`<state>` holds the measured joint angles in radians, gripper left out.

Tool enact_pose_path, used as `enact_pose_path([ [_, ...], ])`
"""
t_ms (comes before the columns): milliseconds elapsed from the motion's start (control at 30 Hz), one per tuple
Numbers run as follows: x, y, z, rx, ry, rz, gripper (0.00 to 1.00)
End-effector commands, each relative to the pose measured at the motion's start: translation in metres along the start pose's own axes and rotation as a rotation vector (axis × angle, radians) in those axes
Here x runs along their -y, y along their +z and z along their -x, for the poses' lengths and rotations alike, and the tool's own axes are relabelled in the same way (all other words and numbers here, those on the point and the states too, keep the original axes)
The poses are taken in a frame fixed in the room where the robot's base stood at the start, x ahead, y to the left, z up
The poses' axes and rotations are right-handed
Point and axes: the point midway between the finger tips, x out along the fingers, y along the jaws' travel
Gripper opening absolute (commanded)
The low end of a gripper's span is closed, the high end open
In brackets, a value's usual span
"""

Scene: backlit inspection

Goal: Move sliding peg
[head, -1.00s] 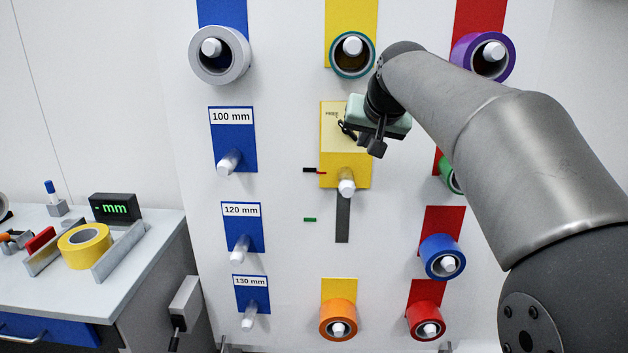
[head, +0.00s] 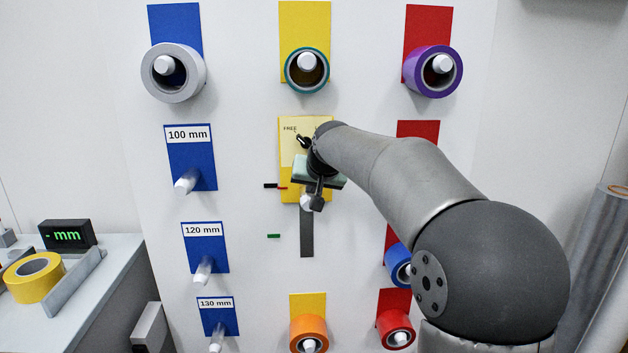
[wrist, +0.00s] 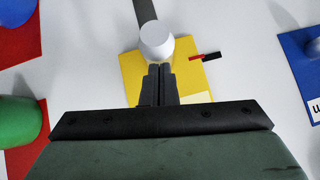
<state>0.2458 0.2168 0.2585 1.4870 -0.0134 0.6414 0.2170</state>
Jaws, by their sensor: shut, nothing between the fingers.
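The sliding peg, with a white rounded end (head: 306,203), is at the lower edge of the yellow plate (head: 288,160), at the top of the visible dark vertical slot (head: 307,238). My gripper (head: 317,202) is in front of the plate and overlaps the peg in the head view. In the wrist view the closed fingers (wrist: 160,68) are together, with their tips right beside the peg's round end (wrist: 157,42). Nothing shows between them. I cannot tell whether they touch the peg. A green mark (head: 273,236) sits left of the slot, lower than the black and red mark (head: 274,186).
Tape rolls hang on pegs around the plate, including teal (head: 306,70) above and orange (head: 308,332) below. Bare pegs with 100, 120 and 130 mm labels (head: 190,135) stand out at the left. A bench with a display (head: 67,234) is at far left.

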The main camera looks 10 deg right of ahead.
Motion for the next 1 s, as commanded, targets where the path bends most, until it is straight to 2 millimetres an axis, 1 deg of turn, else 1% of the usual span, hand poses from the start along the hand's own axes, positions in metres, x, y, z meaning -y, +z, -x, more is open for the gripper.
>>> enact_pose_path([
  [267, 0.0, 0.0, 0.0, 0.0, 0.0, 0.0, 0.0],
  [367, -0.001, 0.004, -0.004, 0.001, 0.0, 0.001, 0.0],
  [433, -0.003, 0.011, -0.01, 0.001, 0.0, 0.001, 0.0],
  [567, -0.008, 0.03, -0.029, 0.003, 0.0, 0.002, 0.0],
  [800, -0.02, 0.074, -0.073, 0.004, 0.0, 0.0, 0.0],
  [1000, -0.028, 0.101, -0.101, 0.003, 0.0, 0.001, 0.0],
])
